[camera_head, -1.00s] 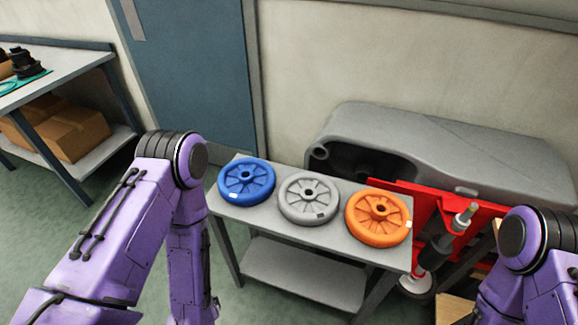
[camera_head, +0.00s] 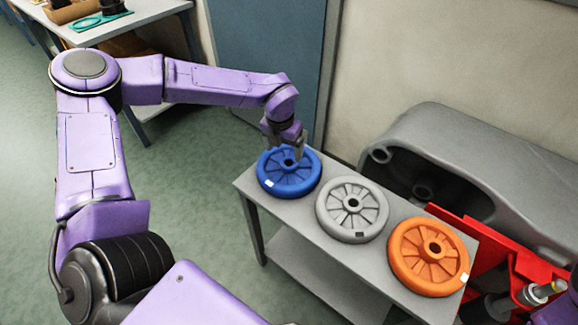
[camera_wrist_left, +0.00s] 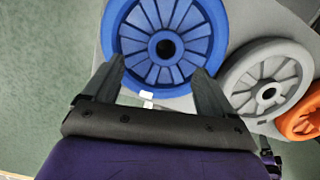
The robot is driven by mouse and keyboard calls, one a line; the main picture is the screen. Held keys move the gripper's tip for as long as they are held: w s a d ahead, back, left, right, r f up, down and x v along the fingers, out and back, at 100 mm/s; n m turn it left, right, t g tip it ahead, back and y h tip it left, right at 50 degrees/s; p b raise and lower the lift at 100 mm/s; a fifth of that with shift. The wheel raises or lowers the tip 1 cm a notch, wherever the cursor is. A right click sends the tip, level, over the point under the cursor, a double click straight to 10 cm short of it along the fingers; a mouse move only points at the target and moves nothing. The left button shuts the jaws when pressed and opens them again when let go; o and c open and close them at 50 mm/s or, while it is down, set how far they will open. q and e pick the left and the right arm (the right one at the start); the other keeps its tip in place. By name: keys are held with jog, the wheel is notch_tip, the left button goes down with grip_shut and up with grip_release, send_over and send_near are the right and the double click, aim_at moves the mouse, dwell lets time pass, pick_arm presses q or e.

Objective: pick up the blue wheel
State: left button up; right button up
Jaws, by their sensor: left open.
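The blue wheel (camera_head: 288,176) lies flat at the left end of the grey table (camera_head: 300,217), with a small white label on its near side. In the left wrist view the blue wheel (camera_wrist_left: 190,22) fills the top middle, with its dark hub hole in sight. My left gripper (camera_head: 287,150) is over the far part of the blue wheel, jaws apart and empty. In the left wrist view its two fingers (camera_wrist_left: 158,75) reach over the wheel's rim from below; whether they touch it I cannot tell. My right gripper is not in view.
A grey wheel (camera_head: 351,208) lies right beside the blue one, and an orange wheel (camera_head: 428,256) lies farther right. A grey scrubber tank (camera_head: 470,165) and red frame (camera_head: 510,262) stand behind the table. A workbench (camera_head: 135,18) stands at the upper left.

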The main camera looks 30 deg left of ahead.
aim_at(289, 159)
pick_arm(q)
jog(key=shift+d+f, duration=0.2)
jog(key=shift+f, duration=0.25)
jog(key=f, duration=0.1)
jog(key=w+f, duration=0.1)
jog(key=f, duration=0.1)
jog(key=f+p, duration=0.1)
jog(key=f, duration=0.1)
jog(key=shift+w+d, duration=0.25)
jog(key=shift+w, duration=0.1)
jog(key=shift+a+f, duration=0.1)
jog(key=shift+f, duration=0.05)
jog(key=shift+s, duration=0.3)
jog(key=shift+w, duration=0.1)
jog(key=c, duration=1.4)
grip_shut()
jog(key=shift+r, duration=0.2)
